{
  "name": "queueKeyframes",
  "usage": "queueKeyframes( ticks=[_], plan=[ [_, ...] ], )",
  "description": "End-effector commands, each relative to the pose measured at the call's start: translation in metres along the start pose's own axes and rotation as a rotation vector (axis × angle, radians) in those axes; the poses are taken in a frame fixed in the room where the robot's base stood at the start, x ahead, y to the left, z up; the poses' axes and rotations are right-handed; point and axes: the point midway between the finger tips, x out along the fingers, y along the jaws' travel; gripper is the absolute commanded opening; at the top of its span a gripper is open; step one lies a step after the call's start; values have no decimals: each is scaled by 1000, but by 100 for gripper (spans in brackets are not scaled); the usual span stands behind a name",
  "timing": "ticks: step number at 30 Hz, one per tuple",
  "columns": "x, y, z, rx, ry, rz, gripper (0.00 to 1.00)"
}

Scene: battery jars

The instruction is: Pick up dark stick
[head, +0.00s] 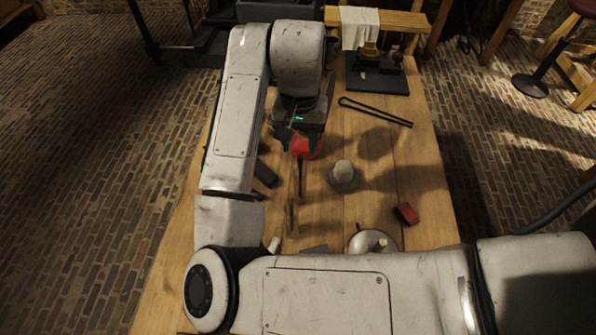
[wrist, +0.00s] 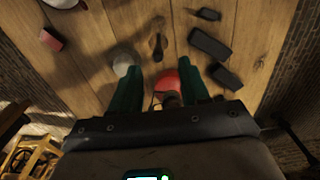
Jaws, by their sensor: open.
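A thin dark stick (head: 299,178) shows on the wooden table just below the red thing under my gripper (head: 300,133). In the wrist view a dark narrow shape (wrist: 158,46), likely the same stick, lies beyond the fingertips, roughly in line with the gap. My gripper also shows in the wrist view (wrist: 158,72), with two dark green fingers apart and nothing seen held between them. A round red thing (head: 304,148) is close by the fingers; in the wrist view it (wrist: 185,74) is partly hidden by the right finger. I cannot tell whether they touch.
A pale-topped jar (head: 343,171) stands right of the stick. A dark block (head: 265,173) lies to its left. A red block (head: 406,213), black tongs-like tool (head: 375,111) and black stand (head: 378,78) are farther right. My arm hides part of the near table.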

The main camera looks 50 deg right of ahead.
Motion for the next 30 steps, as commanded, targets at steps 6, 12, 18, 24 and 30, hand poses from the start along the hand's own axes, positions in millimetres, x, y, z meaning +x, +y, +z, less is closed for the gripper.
queueKeyframes(
  ticks=[6, 12, 18, 24, 30],
  plan=[
    [15, 1, 0, -1, 1, 1, 46],
    [39, 2, 1, -3, 1, 5, 46],
    [60, 2, 1, -2, -1, 1, 46],
    [64, 2, 1, -1, 0, -1, 46],
    [63, 2, 1, -1, 0, -1, 35]
  ],
)
